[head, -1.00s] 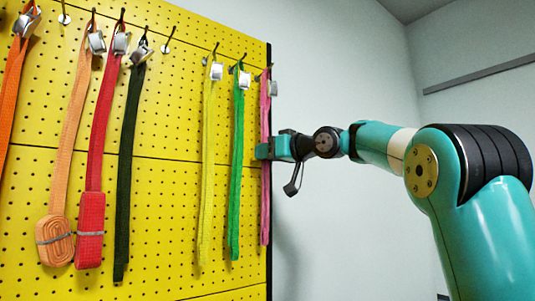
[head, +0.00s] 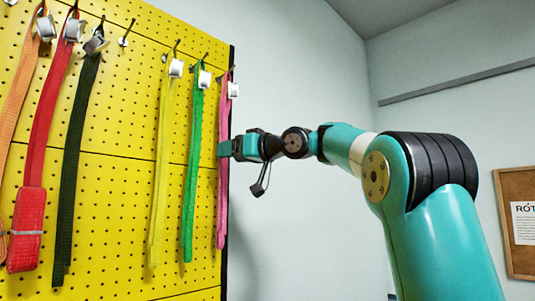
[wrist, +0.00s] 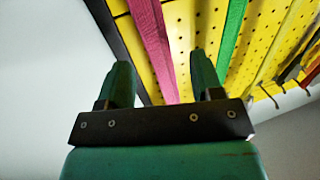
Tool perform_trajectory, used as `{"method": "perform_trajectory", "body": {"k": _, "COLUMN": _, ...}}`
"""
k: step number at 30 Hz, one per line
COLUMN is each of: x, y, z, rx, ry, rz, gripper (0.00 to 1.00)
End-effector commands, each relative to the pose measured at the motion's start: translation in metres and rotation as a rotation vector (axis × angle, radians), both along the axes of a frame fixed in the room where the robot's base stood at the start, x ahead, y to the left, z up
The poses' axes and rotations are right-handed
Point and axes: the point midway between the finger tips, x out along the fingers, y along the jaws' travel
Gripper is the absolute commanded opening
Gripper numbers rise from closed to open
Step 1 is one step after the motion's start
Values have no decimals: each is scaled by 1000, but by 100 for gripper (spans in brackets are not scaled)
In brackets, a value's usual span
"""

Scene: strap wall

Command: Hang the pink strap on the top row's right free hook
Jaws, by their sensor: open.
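The pink strap (head: 223,170) hangs from a hook at the right end of the yellow board, with a silver buckle near its top. My gripper (head: 224,149) is level with the strap's middle, at the board's right edge. In the wrist view the two green fingers (wrist: 160,75) are apart, and the pink strap (wrist: 153,45) runs through the gap between them in the picture. I cannot tell how deep it lies between them. An empty hook (head: 126,36) stands in the top row between the dark green and yellow straps.
The yellow strap (head: 163,160) and green strap (head: 193,160) hang left of the pink one. Dark green (head: 76,170), red (head: 45,140) and orange (head: 20,100) straps hang further left. The board's black edge (head: 226,255) is close to my gripper. Open room lies right of the board.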

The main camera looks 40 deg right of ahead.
Motion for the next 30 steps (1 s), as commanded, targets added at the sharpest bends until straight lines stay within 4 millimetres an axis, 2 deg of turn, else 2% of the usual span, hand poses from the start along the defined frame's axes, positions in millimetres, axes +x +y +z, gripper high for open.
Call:
{"method": "perform_trajectory", "body": {"k": 3, "x": -29, "y": -11, "z": -5, "rx": -5, "ry": -5, "rz": -9, "gripper": 60}}
{"method": "perform_trajectory", "body": {"k": 9, "x": -79, "y": -27, "z": -4, "rx": -4, "ry": -3, "rz": -10, "gripper": 60}}
{"method": "perform_trajectory", "body": {"k": 15, "x": -116, "y": -37, "z": -2, "rx": -2, "ry": 0, "rz": -7, "gripper": 60}}
{"method": "perform_trajectory", "body": {"k": 21, "x": -136, "y": -42, "z": 0, "rx": -1, "ry": 0, "rz": -3, "gripper": 60}}
{"method": "perform_trajectory", "body": {"k": 30, "x": -140, "y": -42, "z": 0, "rx": 0, "ry": 0, "rz": 0, "gripper": 60}}
